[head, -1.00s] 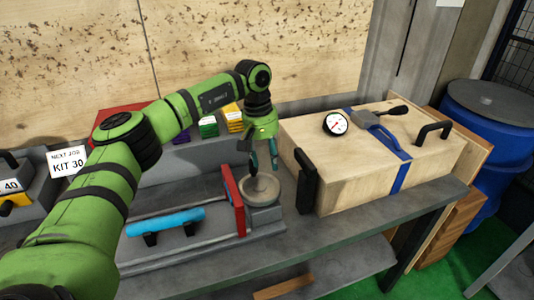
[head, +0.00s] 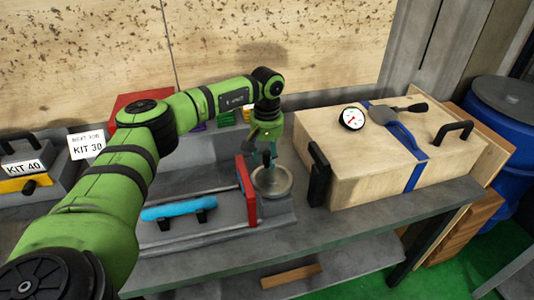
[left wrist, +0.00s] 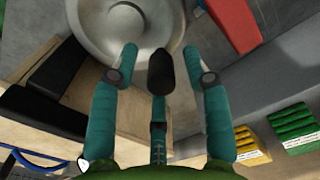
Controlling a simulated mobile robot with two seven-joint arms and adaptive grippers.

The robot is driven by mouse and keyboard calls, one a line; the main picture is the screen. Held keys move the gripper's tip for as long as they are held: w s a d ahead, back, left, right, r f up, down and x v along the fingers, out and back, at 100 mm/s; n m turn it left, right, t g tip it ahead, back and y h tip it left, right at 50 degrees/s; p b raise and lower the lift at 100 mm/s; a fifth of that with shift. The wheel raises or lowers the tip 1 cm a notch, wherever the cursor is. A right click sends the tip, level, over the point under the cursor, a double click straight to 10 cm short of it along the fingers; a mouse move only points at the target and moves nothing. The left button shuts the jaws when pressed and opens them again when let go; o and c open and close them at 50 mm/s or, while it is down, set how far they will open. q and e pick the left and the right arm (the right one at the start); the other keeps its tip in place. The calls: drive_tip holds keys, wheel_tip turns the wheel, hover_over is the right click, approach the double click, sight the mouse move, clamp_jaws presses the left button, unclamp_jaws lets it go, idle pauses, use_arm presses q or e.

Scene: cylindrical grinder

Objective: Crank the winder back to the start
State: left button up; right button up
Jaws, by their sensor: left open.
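The winder is a grey round handwheel (head: 271,182) beside the upright red plate (head: 247,190) at the right end of the grey machine bed. Its dished face also fills the top left of the left wrist view (left wrist: 98,38). A black crank knob (left wrist: 160,72) stands up from it. My left gripper (head: 268,158) is over the wheel, pointing down. In the left wrist view its teal fingers (left wrist: 158,65) are spread, with the knob between them; I cannot tell whether any finger touches it. The knob is hidden in the head view. My right gripper is out of view.
A wooden crate (head: 375,165) with a black handle (head: 319,175), gauge (head: 352,118) and blue strap stands close right of the wheel. Coloured boxes (left wrist: 293,130) are behind.

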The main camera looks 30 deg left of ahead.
sight(256, 179)
use_arm(q)
clamp_jaws()
drive_tip(key=shift+s+f, duration=0.1)
drive_tip(key=n, duration=0.1)
drive_tip(key=s+n, duration=0.1)
drive_tip(key=n, duration=0.1)
drive_tip(key=shift+s+a+n, duration=0.2)
drive_tip(key=shift+a+n, duration=0.05)
drive_tip(key=shift+n, duration=0.15)
drive_tip(key=n, duration=0.1)
drive_tip(key=s+n, duration=0.1)
drive_tip(key=shift+a+f+n, duration=0.1)
drive_tip(key=shift+n, duration=0.2)
drive_tip(key=n, duration=0.1)
drive_tip(key=s+n, duration=0.1)
drive_tip(key=n, duration=0.1)
drive_tip(key=s+n, duration=0.1)
drive_tip(key=n, duration=0.1)
drive_tip(key=shift+d, duration=0.2)
drive_tip(key=shift+s+d+n+b, duration=0.15)
drive_tip(key=shift+s+n, duration=0.1)
drive_tip(key=shift+n, duration=0.45)
drive_tip(key=shift+s+d+n+b, duration=0.1)
drive_tip(key=shift+s+n+b, duration=0.1)
drive_tip(key=shift+n, duration=0.5)
